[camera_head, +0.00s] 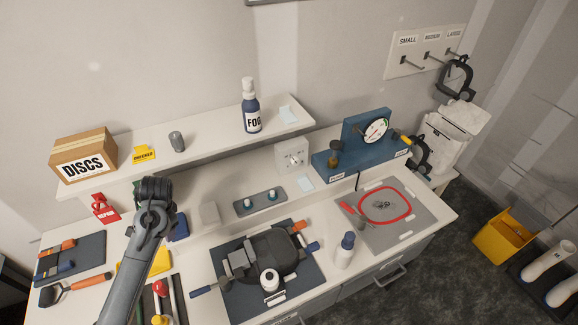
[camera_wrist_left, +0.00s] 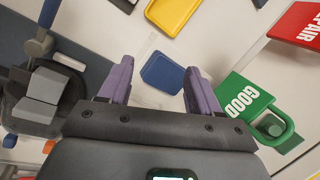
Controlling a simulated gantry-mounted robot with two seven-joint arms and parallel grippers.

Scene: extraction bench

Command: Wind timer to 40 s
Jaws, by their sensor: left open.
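The timer (camera_head: 292,156) looks to be the small white box with a round dial, standing at the back of the bench below the shelf. Its dial marks are too small to read. My left arm reaches up over the left part of the bench, and its gripper end (camera_head: 157,190) is well to the left of the timer. In the left wrist view my left gripper (camera_wrist_left: 158,88) has its purple fingers spread apart with nothing between them. The timer is not seen in that view. My right gripper is not in view.
A grey tray with two knobs (camera_head: 260,201) lies before the timer. A blue gauge stand (camera_head: 360,150) stands to its right. The shelf (camera_head: 205,143) above carries a discs box (camera_head: 83,155) and a fog bottle (camera_head: 251,108). A black device (camera_head: 270,255) sits on the front mat.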

